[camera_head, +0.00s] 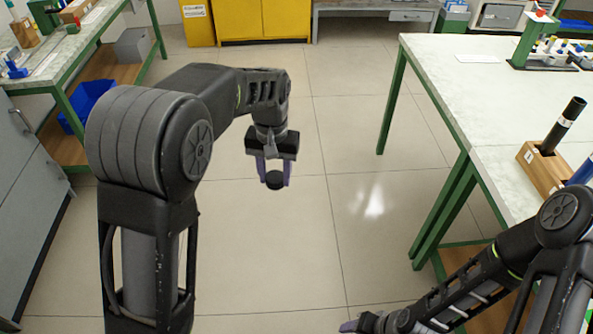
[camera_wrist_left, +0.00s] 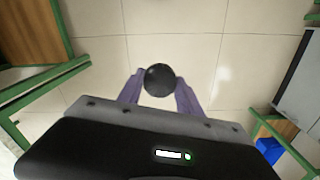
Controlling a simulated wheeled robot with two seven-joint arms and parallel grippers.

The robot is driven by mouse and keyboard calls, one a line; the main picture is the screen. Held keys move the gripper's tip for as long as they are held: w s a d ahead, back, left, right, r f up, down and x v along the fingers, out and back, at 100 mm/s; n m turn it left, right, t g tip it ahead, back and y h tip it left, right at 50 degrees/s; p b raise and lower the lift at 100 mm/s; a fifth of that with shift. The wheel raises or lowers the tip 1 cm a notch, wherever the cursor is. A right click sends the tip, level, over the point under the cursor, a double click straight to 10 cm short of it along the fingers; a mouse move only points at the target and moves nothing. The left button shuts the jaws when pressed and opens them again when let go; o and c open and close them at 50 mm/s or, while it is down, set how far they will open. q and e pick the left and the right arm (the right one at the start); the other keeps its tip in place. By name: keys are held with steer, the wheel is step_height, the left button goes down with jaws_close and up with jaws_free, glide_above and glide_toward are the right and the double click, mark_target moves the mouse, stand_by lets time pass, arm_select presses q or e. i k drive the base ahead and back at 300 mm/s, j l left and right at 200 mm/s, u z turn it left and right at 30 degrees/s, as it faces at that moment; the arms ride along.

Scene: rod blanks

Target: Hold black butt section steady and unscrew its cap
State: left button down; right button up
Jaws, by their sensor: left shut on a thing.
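The black butt section (camera_head: 564,125) stands tilted in a wooden block (camera_head: 541,164) on the right-hand table, with no gripper on it. My left gripper (camera_head: 273,182) is out over the open floor, well left of that table. It is shut on a small round black piece (camera_head: 275,180), which looks like the cap. The left wrist view shows the round black cap (camera_wrist_left: 159,80) between the purple fingers of the left gripper (camera_wrist_left: 159,92). My right gripper (camera_head: 360,326) is at the bottom edge of the head view, mostly cut off; its opening cannot be made out.
A blue tube (camera_head: 582,172) stands beside the wooden block. A workbench with a blue bin (camera_head: 88,103) is at left. The floor between is clear.

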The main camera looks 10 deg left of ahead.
mark_target(574, 107)
steer(key=z, duration=3.35)
steer(key=i+l, duration=1.2)
steer(key=i+j, duration=0.35)
steer(key=j, duration=0.15)
